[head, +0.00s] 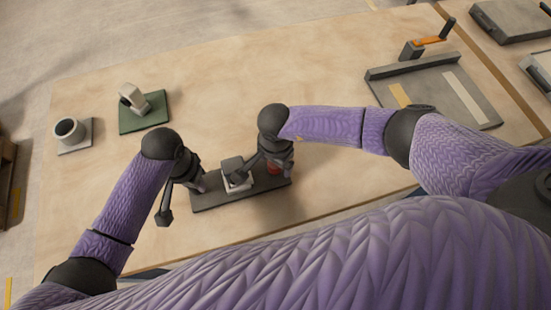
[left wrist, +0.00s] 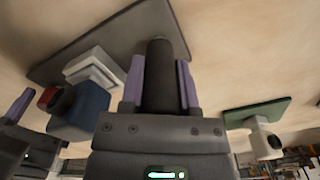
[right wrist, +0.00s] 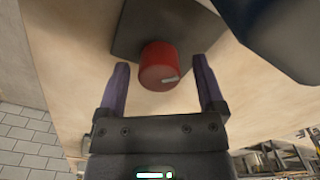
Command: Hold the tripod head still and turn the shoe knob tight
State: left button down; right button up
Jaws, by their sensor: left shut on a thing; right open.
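The tripod head stands on a dark base plate (head: 215,202). It has a white block (head: 238,184) with a dark block (head: 232,168) above it, which looks blue in the left wrist view (left wrist: 82,112). The red shoe knob (right wrist: 158,66) has a pale mark on its face. My left gripper (left wrist: 160,72) is shut on a dark upright handle (left wrist: 159,58) at the plate's left end. My right gripper (right wrist: 160,82) is open, its fingertips on either side of the knob's near part with gaps showing. In the head view, the knob (head: 274,169) is partly hidden under my right gripper.
A green plate with a pale fitting (head: 143,112) and a grey plate with a round cup (head: 69,130) lie at the left. A grey tray (head: 440,92) with an orange-handled crank (head: 427,41) is at the right. The table's middle behind the tripod head is clear.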

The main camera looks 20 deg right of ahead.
grip_shut()
jog(key=shift+m, duration=1.7)
grip_release()
jog(key=shift+r, duration=0.1)
notch_tip(320, 180, up, 12)
